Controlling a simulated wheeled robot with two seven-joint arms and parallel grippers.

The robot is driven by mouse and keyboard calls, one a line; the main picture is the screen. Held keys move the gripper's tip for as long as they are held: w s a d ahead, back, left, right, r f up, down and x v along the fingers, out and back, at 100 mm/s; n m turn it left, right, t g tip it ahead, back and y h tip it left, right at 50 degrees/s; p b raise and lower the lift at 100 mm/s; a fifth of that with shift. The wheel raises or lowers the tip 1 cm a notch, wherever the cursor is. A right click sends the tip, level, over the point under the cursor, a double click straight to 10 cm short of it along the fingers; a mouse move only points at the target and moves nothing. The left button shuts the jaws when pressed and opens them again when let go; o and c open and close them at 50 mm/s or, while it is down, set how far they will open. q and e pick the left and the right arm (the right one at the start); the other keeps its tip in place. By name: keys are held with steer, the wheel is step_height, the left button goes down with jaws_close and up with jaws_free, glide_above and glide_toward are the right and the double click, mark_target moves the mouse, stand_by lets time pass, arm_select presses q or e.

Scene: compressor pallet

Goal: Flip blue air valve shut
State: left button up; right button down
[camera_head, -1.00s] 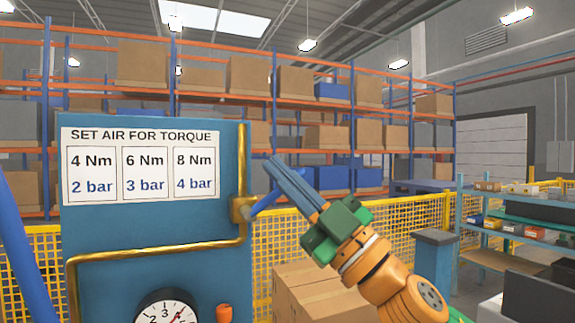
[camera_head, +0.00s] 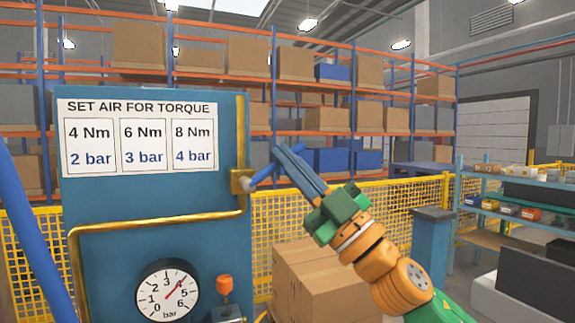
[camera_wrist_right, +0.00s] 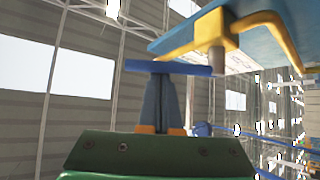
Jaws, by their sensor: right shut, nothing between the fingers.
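The blue valve handle (camera_head: 261,177) sticks out to the right and slightly up from the brass valve body (camera_head: 240,181) on the blue panel's right edge. My right gripper (camera_head: 280,150) is shut and empty, its long fingers pointing up-left, their tips at the handle's outer end. In the right wrist view the handle (camera_wrist_right: 168,68) lies crosswise just past the tips of the shut fingers (camera_wrist_right: 160,78); whether they touch I cannot tell. The brass valve body (camera_wrist_right: 220,35) is above it. My left gripper is not in view.
The panel (camera_head: 150,205) carries a torque sign (camera_head: 138,138), a brass pipe (camera_head: 160,220), a gauge (camera_head: 167,290) reading about 4 bar and an orange knob (camera_head: 224,285). Cardboard boxes (camera_head: 325,280) stand low behind my right arm. A yellow mesh fence (camera_head: 385,200) and shelving lie behind.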

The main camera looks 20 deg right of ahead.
steer(key=f+m+t+h+b, duration=0.1)
steer(key=m+t+h+b, duration=0.1)
steer(key=m+h, duration=0.1)
steer(key=f+m+t+h+b, duration=0.1)
steer(key=m+t+h+b, duration=0.1)
steer(key=m+h+b, duration=0.1)
steer(key=d+f+m+t+h+b, duration=0.1)
steer(key=m+t+h+b, duration=0.1)
steer(key=m, duration=0.4)
steer(key=shift+f+h+b, duration=0.2)
steer(key=shift+h+b, duration=0.3)
steer(key=shift+h, duration=0.9)
